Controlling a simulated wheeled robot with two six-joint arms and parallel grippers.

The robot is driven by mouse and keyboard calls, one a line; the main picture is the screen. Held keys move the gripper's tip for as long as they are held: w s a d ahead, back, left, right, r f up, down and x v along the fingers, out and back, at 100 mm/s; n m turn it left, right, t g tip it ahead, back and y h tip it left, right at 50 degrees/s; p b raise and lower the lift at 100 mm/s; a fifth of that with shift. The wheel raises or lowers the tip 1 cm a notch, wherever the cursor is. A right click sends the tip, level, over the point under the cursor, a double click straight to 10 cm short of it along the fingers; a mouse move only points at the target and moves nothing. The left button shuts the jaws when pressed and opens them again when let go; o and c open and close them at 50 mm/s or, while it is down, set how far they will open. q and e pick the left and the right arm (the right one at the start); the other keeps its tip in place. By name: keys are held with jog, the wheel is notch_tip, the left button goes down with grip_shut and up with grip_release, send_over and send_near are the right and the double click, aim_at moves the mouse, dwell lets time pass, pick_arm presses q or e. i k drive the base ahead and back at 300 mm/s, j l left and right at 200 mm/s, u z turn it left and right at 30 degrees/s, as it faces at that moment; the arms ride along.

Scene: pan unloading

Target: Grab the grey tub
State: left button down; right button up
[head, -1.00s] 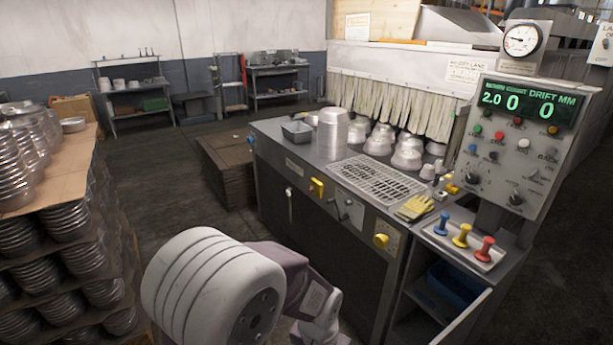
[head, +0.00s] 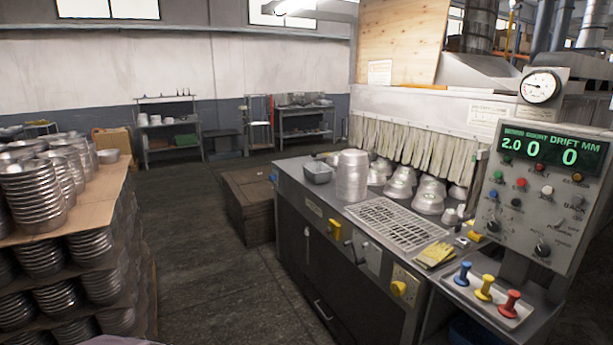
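The grey tub (head: 318,173) is a small rectangular open container. It sits on the far left corner of the metal machine counter, just left of a tall stack of silver pans (head: 352,176). Neither of my grippers shows in the head view. Only a small sliver of a pale surface shows at the bottom left edge, and I cannot tell what it is.
Several pans stand before the strip curtain (head: 408,145). A grate (head: 400,223), yellow gloves (head: 435,254) and a control panel (head: 545,190) are to the right. Pan stacks on a pallet (head: 95,205) stand at left. A brown box stack (head: 250,203) is beside the counter. Floor between is clear.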

aim_at(317, 171)
jog(key=i+j, duration=0.25)
jog(key=i, duration=0.25)
jog(key=i+j, duration=0.25)
jog(key=i, duration=0.3)
jog(key=i+j, duration=0.25)
jog(key=i, duration=0.25)
jog(key=i+j, duration=0.25)
jog(key=i, duration=0.25)
jog(key=i+j, duration=0.25)
jog(key=i, duration=0.25)
jog(key=i+j, duration=0.25)
jog(key=i, duration=0.3)
jog(key=j+u, duration=0.05)
